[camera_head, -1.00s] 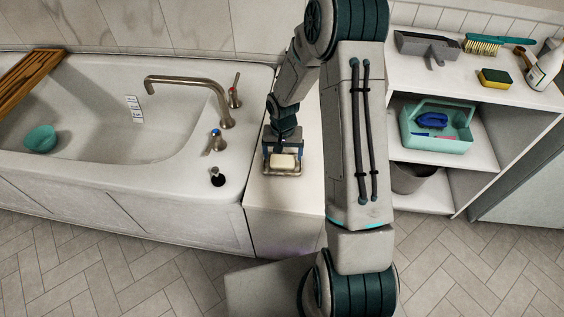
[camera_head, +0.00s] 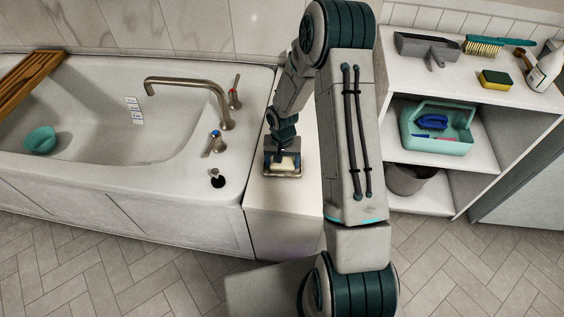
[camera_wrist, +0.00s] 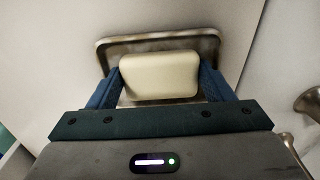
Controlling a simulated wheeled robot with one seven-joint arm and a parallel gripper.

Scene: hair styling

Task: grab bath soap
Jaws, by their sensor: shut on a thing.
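The bath soap (camera_wrist: 160,75) is a cream-coloured bar with rounded edges, in the middle of the wrist view. My gripper (camera_wrist: 158,82) has its two blue fingers against the soap's left and right ends, shut on it. A metal soap dish (camera_wrist: 118,42) with a raised rim lies under and behind the soap. I cannot tell whether the soap still touches the dish. In the head view, my gripper (camera_head: 283,160) is over the dish on the white ledge beside the bathtub, and the soap (camera_head: 286,163) shows small between the fingers.
The bathtub (camera_head: 120,188) with a tap (camera_head: 190,84) and handles stands left of the ledge (camera_head: 285,215). A teal bowl (camera_head: 40,140) lies in the tub. On the right, a shelf holds a sponge (camera_head: 495,79), a brush (camera_head: 483,47) and a teal caddy (camera_head: 440,145).

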